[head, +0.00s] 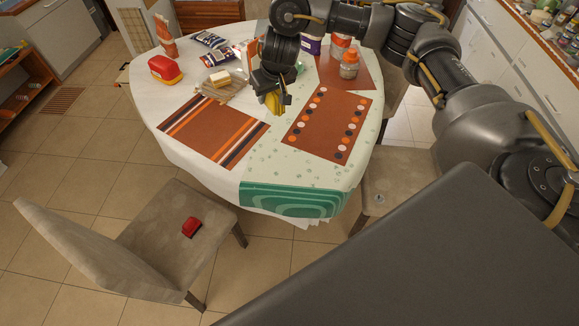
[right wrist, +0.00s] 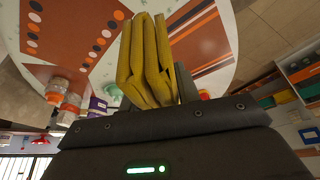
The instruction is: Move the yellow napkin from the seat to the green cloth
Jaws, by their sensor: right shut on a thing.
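The yellow napkin (head: 273,103) is folded and held in my right gripper (head: 279,97) over the middle of the table. In the right wrist view the napkin (right wrist: 148,60) stands out from the shut jaws as several upright yellow folds. The green cloth (head: 290,201) lies at the table's front edge and hangs partly over it, below and apart from the napkin in the head view. One seat (head: 175,225) at the left holds a red object (head: 191,227). Another seat (head: 388,190) at the right is partly hidden by my body. My left gripper is not in view.
A striped orange mat (head: 215,130) and a dotted orange mat (head: 328,125) lie on the white table. A red and yellow tub (head: 165,69), a board with a yellow block (head: 221,79) and a bottle (head: 349,65) stand farther back. The tabletop between dotted mat and green cloth is clear.

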